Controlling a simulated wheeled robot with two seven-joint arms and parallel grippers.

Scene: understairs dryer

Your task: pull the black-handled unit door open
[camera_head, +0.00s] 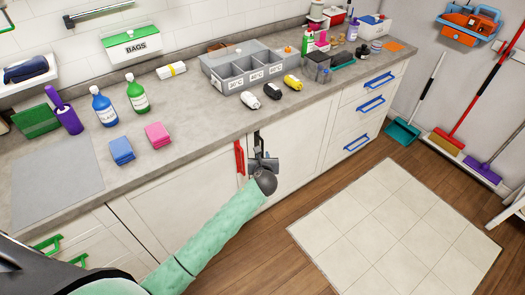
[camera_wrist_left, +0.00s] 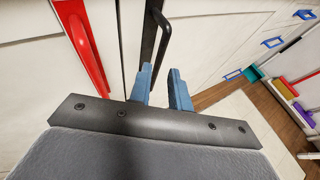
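The black handle (camera_head: 257,138) is an upright bar on the white unit door (camera_head: 300,135), under the counter. It also shows in the left wrist view (camera_wrist_left: 165,32). The door looks shut. My left gripper (camera_head: 263,157) is in front of the handle's lower part. In the left wrist view its two blue fingers (camera_wrist_left: 161,78) stand apart, with the handle's lower end close to the left fingertip. I cannot tell whether the bar lies between the fingers or whether they touch it. My right gripper is not in view.
A red handle (camera_head: 239,157) is on the door just left. Blue-handled drawers (camera_head: 370,105) are at the right. The grey counter (camera_head: 190,150) above holds bottles, sponges and a divided box (camera_head: 242,75). The wooden floor in front has a pale tiled mat (camera_head: 395,225); brooms stand at the right wall.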

